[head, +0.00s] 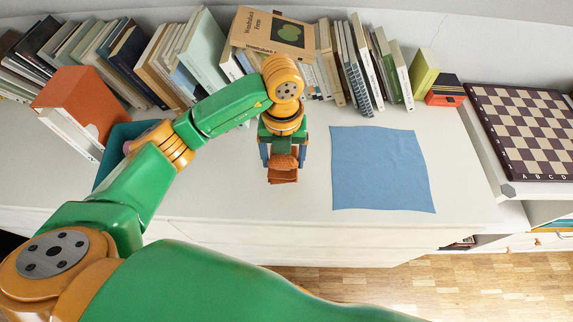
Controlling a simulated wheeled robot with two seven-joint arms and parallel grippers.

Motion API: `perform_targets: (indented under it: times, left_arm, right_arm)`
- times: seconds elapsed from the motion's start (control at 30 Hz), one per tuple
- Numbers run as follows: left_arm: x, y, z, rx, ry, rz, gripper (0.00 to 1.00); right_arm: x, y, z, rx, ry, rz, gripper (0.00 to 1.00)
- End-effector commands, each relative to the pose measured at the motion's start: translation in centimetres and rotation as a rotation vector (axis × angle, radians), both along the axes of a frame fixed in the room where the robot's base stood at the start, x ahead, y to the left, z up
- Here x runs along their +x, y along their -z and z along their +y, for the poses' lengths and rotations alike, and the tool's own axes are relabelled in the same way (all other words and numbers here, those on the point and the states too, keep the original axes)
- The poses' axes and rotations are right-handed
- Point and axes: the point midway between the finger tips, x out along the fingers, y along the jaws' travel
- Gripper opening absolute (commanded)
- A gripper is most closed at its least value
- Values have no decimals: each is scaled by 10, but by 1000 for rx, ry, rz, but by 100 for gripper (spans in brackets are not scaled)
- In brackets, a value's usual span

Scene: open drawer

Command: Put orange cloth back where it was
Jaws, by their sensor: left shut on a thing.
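The orange cloth (284,178) shows as a small, bunched, brownish-orange bundle in the head view, over the middle of the white top. My left gripper (281,158) points down and is shut on it. Much of the cloth is hidden by the fingers, and I cannot tell whether its lower end touches the surface. A blue cloth (382,168) lies spread flat to the right of the gripper, apart from it. My right gripper is not in view.
A row of books (205,50) stands along the back. A teal container (110,160) is partly hidden behind my left arm, beside a leaning orange book (85,98). A chessboard (525,130) lies at the right. The white top (225,195) is bare left of the gripper.

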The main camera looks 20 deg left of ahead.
Motion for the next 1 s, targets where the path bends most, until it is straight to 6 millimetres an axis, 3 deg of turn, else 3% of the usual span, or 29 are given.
perform_targets:
  times: [0.13, 0.3, 0.67, 0.7, 0.73, 0.77, 1.0]
  left_arm:
    - [14, 17, 0, 2, -1, 4, 26]
    - [13, 43, 0, 2, 2, 2, 26]
    - [14, 51, 0, 0, 2, -2, 26]
    - [14, 50, 0, 0, 2, -2, 86]
    - [14, 49, 0, 0, 2, -2, 94]
    - [14, 49, 0, 0, 2, -2, 100]
    - [14, 47, 0, 0, 1, -2, 100]
  right_arm:
    - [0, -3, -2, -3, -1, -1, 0]
    - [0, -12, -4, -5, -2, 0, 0]
    - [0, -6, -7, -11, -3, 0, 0]
    - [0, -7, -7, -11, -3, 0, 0]
    - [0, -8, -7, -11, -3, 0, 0]
    - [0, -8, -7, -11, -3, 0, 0]
    - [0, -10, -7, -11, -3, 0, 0]
